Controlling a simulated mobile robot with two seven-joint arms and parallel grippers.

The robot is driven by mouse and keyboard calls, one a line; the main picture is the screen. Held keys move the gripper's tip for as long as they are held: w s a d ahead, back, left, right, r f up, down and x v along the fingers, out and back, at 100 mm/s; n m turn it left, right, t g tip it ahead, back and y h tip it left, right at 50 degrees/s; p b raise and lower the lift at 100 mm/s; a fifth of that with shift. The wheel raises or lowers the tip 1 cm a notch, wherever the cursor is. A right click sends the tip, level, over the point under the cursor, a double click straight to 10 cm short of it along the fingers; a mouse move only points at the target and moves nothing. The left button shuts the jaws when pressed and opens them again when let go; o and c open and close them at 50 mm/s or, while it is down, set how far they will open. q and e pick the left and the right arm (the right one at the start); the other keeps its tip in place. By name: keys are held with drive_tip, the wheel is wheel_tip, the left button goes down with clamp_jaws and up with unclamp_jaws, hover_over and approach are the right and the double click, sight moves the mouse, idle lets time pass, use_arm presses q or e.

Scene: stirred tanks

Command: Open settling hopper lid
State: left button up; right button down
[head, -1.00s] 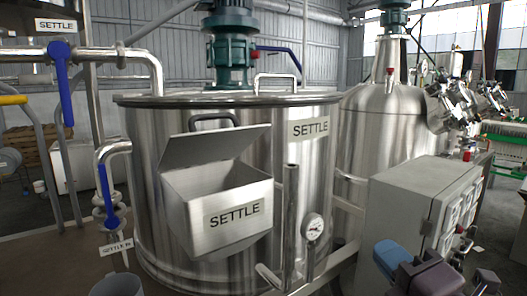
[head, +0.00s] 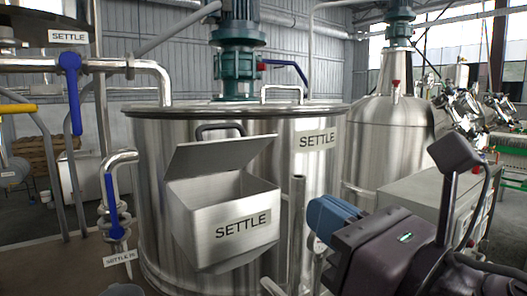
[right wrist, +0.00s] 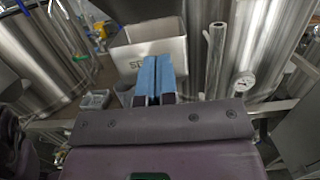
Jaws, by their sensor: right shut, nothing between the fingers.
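The settling hopper (head: 225,222) is a steel box labelled SETTLE on the front of the large steel tank (head: 325,175). Its lid (head: 218,153) stands raised and tilted back, with a dark handle (head: 220,130) at its upper edge; the hopper mouth is open. In the right wrist view the hopper (right wrist: 133,50) shows beyond my fingers. My right gripper (head: 325,218) has blue fingers, is shut and empty, and is to the right of the hopper, apart from it in the head view. The fingers also show in the right wrist view (right wrist: 156,75). My left gripper is not in view.
Pipes with blue valve handles (head: 70,90) stand left of the tank. A vertical steel pipe (head: 297,225) is between the hopper and my right gripper. A grey control cabinet (head: 410,190) stands at the right, partly behind my arm. A pressure gauge (right wrist: 244,82) is right of the pipe.

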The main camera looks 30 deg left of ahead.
drive_tip(key=p, duration=0.1)
approach(250, 143)
drive_tip(key=w+a+f, duration=0.2)
drive_tip(key=a, duration=0.2)
drive_tip(key=shift+w+a+r+p, duration=0.15)
drive_tip(key=shift+a+r+p, duration=0.5)
drive_tip(key=shift+r, duration=0.25)
drive_tip(key=shift+w+a+r, duration=0.1)
drive_tip(key=shift+a+r, duration=0.1)
drive_tip(key=shift+r, duration=0.25)
drive_tip(key=shift+w+a+r, duration=0.1)
drive_tip(key=shift+a, duration=0.05)
drive_tip(key=shift+r, duration=0.1)
